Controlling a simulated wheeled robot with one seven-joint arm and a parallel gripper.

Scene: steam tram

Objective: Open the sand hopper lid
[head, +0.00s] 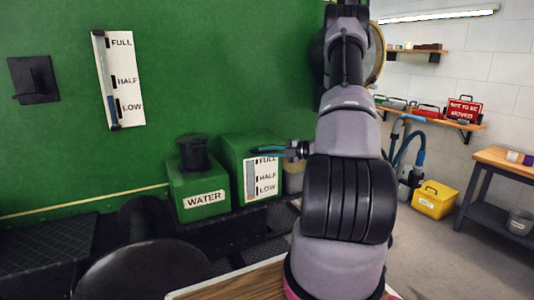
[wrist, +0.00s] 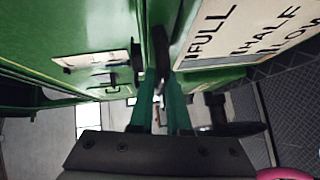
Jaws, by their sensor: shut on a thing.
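The sand hopper seems to be the green box (head: 235,157) with a white FULL/HALF/LOW plate (head: 264,179) on its front, right of the WATER box. Its top looks flat and level; I cannot make out a separate lid edge. My gripper (head: 262,150) reaches in from the right, at the box's upper front edge. In the wrist view my teal fingers (wrist: 160,80) are close together on a dark rounded piece (wrist: 160,45), which looks like a handle beside the plate (wrist: 235,35). My fingers partly hide it.
The green WATER box (head: 190,180) with a black cap (head: 193,152) stands just left. A gauge board (head: 120,80) is on the green wall. A large black round form (head: 140,270) is in front. Shelves, a workbench (head: 505,165) and a yellow box (head: 434,200) are at right.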

